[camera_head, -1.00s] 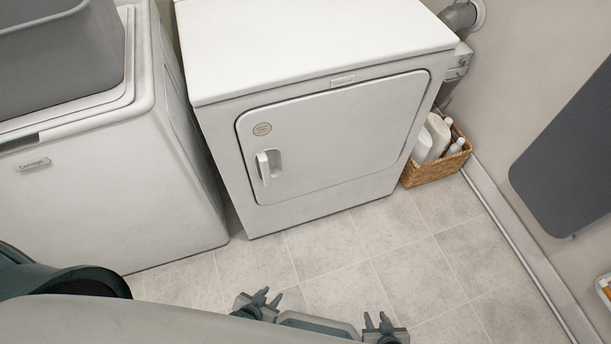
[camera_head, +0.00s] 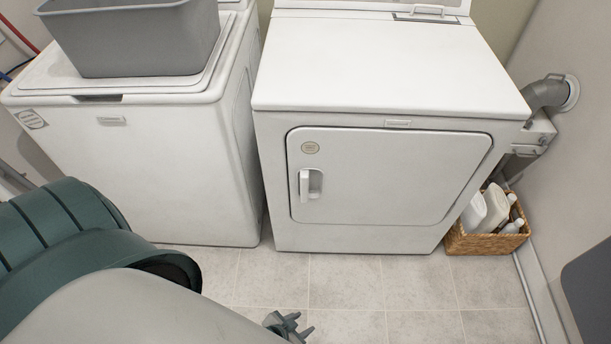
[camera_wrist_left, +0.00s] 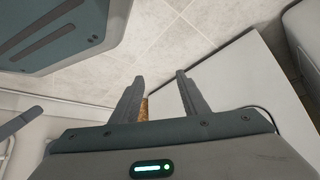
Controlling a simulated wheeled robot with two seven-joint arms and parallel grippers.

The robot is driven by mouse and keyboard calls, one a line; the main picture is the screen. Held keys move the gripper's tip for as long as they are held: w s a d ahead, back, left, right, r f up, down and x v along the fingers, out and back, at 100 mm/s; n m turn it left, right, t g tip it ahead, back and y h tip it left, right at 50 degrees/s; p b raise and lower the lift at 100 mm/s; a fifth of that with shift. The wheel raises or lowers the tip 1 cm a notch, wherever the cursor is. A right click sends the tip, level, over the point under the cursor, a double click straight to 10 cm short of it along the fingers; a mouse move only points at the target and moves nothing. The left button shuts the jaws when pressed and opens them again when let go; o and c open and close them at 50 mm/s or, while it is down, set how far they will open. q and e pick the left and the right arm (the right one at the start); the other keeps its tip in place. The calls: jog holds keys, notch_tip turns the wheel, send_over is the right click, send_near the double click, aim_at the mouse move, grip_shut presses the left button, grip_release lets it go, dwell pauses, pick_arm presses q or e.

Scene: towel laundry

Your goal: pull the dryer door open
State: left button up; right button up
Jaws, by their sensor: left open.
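The dryer (camera_head: 385,65) stands right of centre in the head view. Its white front door (camera_head: 400,175) is closed, flush with the front panel. The door's white handle (camera_head: 305,184) is an upright grip at the door's left side, in front of a small recess. My left gripper (camera_head: 290,325) is low in the head view, in front of the dryer and apart from the handle, partly cut off by the bottom edge. In the left wrist view its two fingers (camera_wrist_left: 158,78) are spread with nothing held between them. My right gripper does not show.
A washer (camera_head: 150,165) stands left of the dryer, with a grey tub (camera_head: 135,40) on its lid. A wicker basket of bottles (camera_head: 487,240) sits on the floor at the dryer's right, near the wall and vent pipe (camera_head: 545,92). The tiled floor (camera_head: 390,290) in front is clear.

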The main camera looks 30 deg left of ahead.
pick_arm(q)
jog(key=w+d+r+n+t+b, duration=0.3)
jog(key=w+r+n+t+b, duration=0.6)
jog(key=w+r+n+b, duration=0.55)
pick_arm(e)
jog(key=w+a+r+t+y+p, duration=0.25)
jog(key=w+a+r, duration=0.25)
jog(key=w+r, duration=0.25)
pick_arm(q)
jog(key=a+r+n+y+b, duration=0.4)
jog(key=a+n+y+b, duration=0.1)
jog(key=n, duration=1)
jog(key=a+r+n+y+b, duration=0.5)
jog(key=a+n+y+b, duration=0.1)
jog(key=n, duration=0.9)
jog(key=shift+a+g, duration=0.4)
jog(key=shift+a, duration=0.25)
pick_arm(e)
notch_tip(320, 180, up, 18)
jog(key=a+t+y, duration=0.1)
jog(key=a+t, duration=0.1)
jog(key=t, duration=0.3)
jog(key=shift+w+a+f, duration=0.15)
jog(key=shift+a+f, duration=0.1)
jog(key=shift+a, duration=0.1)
